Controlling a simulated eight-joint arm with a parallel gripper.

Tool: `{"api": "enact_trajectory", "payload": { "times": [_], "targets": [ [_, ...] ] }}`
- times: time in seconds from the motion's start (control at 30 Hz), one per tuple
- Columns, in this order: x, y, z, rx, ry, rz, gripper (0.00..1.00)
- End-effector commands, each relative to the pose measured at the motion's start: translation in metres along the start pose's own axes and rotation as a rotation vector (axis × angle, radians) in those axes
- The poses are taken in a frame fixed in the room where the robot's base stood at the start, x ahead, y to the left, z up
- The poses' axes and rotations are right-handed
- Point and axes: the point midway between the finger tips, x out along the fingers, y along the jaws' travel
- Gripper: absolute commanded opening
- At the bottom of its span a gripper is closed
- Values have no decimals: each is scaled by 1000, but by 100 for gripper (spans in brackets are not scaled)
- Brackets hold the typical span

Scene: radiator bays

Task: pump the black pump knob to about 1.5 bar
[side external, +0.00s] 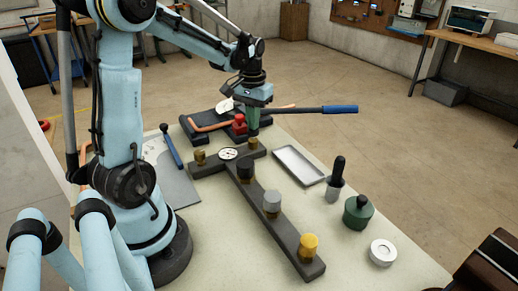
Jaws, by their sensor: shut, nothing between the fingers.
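The black knob (245,169) stands on the long dark bar, close to its junction with a shorter crossbar. A small white round gauge (228,153) sits on the crossbar; its needle reading is too small to make out. My gripper (253,133) points down with its fingers shut and empty. It is over the right end of the crossbar, just above a brass fitting (253,144), and beyond the black knob in this view. I cannot tell whether the fingertips touch the fitting.
A grey knob (272,202) and a yellow knob (309,245) stand farther along the bar. A red part (239,124) and blue-handled lever (340,109) lie behind. A tray (299,166), black-handled tool (336,178), green container (358,211) and white disc (382,252) are right.

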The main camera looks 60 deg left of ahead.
Motion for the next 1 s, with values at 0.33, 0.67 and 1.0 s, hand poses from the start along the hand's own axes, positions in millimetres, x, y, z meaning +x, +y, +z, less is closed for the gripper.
{"api": "enact_trajectory", "payload": {
  "times": [0.33,0.67,1.0],
  "targets": [
    [4,0,0,0,0,0,0],
    [-27,0,0,0,0,0,0],
    [-31,0,0,0,0,0,0]
  ]
}}
